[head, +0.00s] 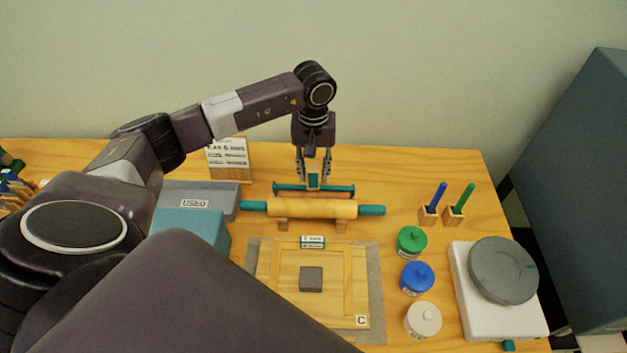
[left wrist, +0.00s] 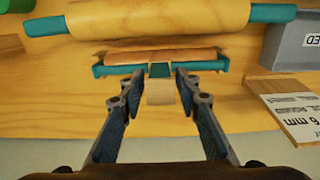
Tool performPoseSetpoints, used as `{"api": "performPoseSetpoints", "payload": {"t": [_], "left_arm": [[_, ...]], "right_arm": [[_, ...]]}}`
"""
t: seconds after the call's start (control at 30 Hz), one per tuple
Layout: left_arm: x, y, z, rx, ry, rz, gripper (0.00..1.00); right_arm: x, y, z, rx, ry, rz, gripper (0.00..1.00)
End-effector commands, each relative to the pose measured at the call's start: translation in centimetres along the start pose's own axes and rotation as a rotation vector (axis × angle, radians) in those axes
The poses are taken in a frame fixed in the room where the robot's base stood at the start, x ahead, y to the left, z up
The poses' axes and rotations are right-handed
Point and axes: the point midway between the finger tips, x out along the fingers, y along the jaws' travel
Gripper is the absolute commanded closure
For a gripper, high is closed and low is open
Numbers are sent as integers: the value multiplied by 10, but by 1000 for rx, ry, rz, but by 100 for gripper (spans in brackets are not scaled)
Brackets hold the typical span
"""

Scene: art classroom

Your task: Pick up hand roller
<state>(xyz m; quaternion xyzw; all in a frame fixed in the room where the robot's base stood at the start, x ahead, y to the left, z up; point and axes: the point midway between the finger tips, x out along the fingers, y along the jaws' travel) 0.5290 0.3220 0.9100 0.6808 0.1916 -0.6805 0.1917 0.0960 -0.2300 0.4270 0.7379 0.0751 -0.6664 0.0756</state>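The hand roller (head: 290,188) lies behind the rolling pin, with teal ends and a pale handle pointing to the wall. In the left wrist view, the hand roller (left wrist: 190,55) shows its wooden cylinder, teal frame and short handle. My left gripper (head: 313,172) points down over the handle. In the left wrist view, the open fingers of my left gripper (left wrist: 159,78) stand on either side of the handle, with a gap on each side. My right gripper is not in view.
The rolling pin (head: 315,208) rests on wooden supports just in front of the hand roller. A small sign (head: 228,160) and a grey bin marked USED (head: 222,190) stand to the left. A board (head: 345,285), several lidded jars and a turntable (head: 503,268) are nearer and right.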

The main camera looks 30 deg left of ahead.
Motion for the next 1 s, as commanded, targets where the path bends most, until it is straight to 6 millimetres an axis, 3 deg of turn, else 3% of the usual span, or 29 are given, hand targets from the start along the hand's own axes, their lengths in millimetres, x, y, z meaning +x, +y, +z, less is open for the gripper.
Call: {"api": "performPoseSetpoints", "payload": {"t": [0.03, 0.23, 0.67, 0.83, 1.0], "left_arm": [[0, 0, 0, 0, 0, 0, 77], [0, 0, 0, -1, 0, 0, 99], [-4, 0, -1, -1, 2, 2, 100], [-18, 0, -2, -2, 4, 3, 100], [-46, 1, -2, 0, 6, 5, 100]], "right_arm": [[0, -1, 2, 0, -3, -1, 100], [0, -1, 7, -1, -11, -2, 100], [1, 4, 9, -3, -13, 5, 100], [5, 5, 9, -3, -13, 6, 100], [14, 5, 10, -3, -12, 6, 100]]}}
